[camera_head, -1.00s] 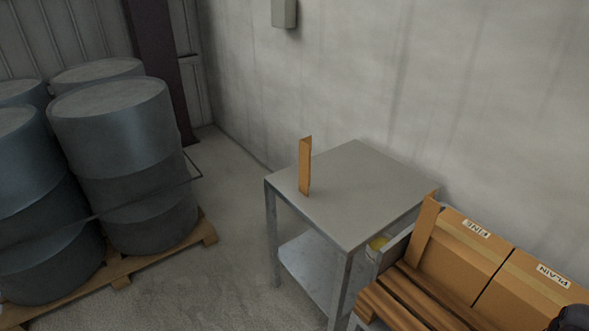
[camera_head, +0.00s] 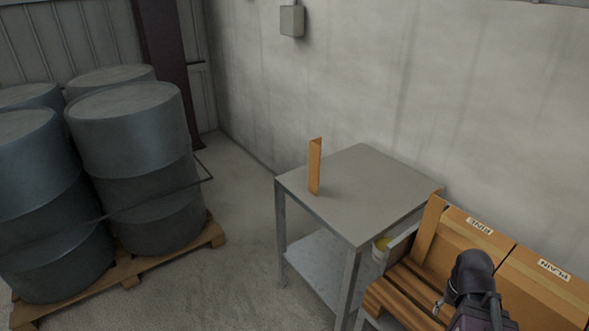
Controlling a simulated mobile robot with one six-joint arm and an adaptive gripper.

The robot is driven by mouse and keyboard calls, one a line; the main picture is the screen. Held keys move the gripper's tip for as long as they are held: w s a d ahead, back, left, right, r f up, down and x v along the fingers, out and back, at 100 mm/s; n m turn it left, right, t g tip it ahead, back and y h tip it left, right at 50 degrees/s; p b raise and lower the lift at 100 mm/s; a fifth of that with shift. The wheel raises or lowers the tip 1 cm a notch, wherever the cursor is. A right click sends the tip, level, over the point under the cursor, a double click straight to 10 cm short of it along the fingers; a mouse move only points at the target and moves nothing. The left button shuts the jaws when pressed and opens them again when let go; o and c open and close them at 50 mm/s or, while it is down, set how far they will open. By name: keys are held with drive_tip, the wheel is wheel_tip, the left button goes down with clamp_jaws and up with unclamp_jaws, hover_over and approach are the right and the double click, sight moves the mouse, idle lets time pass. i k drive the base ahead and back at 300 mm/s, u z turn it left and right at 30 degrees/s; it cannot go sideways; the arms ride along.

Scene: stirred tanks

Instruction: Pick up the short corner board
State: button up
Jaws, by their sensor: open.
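The short corner board (camera_head: 315,167) is an orange-brown, narrow angled strip. It stands upright on the grey metal table (camera_head: 372,200), near the table's left corner. Nothing touches it from the side. A dark part of my arm (camera_head: 474,285) shows at the lower right, in front of the cartons and well apart from the board. I cannot make out any gripper fingers in the picture.
Grey drums (camera_head: 135,150) on a pallet (camera_head: 170,250) stand left. Floor (camera_head: 245,205) between is clear.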

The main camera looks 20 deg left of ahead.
sight(315, 145)
drive_tip(key=u, duration=0.95)
drive_tip(key=k, duration=0.95)
drive_tip(key=z, duration=0.05)
drive_tip(key=i, duration=0.85)
